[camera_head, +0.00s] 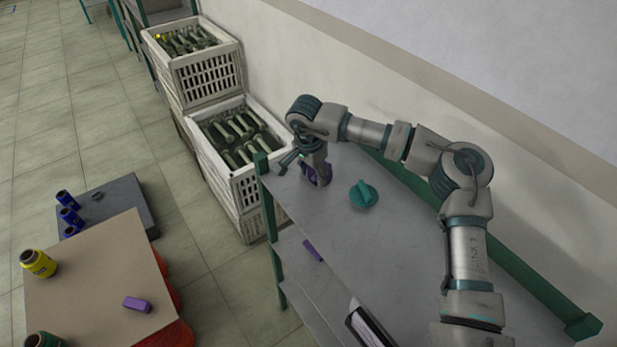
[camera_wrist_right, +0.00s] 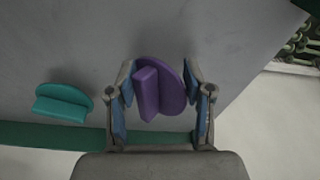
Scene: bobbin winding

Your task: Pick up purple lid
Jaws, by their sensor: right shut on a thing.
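The purple lid (camera_wrist_right: 165,86) is a round disc with a raised bar handle. In the right wrist view it sits between the two blue-padded fingers of my right gripper (camera_wrist_right: 163,105), which is shut on it. In the head view the purple lid (camera_head: 318,176) shows only partly under my right gripper (camera_head: 310,165), near the far left corner of the grey shelf top (camera_head: 400,235). I cannot tell whether the lid still touches the shelf. My left gripper is not in view.
A teal lid (camera_head: 363,194) lies on the shelf just right of the purple one. White crates (camera_head: 205,75) of green bobbins stand beyond the shelf. A wall runs behind it. A table (camera_head: 85,285) with a yellow spool (camera_head: 38,264) and purple block (camera_head: 137,304) is at lower left.

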